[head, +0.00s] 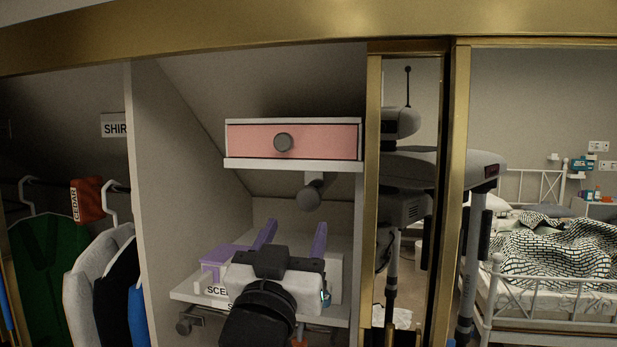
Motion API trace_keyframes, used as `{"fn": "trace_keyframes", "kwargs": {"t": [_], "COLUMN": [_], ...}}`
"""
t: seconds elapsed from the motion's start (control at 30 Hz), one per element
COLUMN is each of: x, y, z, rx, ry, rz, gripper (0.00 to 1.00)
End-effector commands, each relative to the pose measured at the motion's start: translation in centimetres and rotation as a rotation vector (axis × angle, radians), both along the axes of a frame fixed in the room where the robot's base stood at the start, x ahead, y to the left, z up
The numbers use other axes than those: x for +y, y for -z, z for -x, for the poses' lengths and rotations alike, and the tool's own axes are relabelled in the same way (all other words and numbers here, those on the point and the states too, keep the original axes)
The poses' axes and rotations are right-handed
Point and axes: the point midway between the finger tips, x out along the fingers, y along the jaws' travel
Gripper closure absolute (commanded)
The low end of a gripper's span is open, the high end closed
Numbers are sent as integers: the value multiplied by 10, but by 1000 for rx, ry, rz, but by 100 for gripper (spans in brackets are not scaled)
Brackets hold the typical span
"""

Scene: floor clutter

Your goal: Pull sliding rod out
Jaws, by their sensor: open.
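A grey rod with a round knob end (309,198) sits under the shelf that holds the pink drawer, its end facing me. A second grey rod end (184,327) shows under the left front of the lower shelf; most of its length is hidden. My gripper (294,229) is open, its two purple fingers spread apart and pointing into the closet. It appears below the upper rod's knob in the picture, in front of the lower shelf. Nothing shows between the fingers. How far the fingertips are from the upper knob in depth I cannot tell.
The pink drawer (255,139) has a round grey knob. Clothes (92,270) hang at left beyond a partition (170,210). Gold-framed mirrored doors (540,110) stand at right.

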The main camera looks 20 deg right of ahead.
Motion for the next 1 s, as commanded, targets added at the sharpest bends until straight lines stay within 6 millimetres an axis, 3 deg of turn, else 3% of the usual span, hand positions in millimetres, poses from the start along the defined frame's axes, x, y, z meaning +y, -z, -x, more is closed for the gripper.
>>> {"fn": "trace_keyframes", "kwargs": {"t": [0.03,0.2,0.43,0.87,1.0], "x": [-7,-26,-45,-51,-51], "y": [-10,-22,-34,-37,-37], "z": [-11,-38,-66,-75,-75], "rx": [6,2,2,0,0], "ry": [2,1,0,-1,-1], "rz": [-2,-2,-1,0,0], "gripper": [43,43,43,43,58]}}
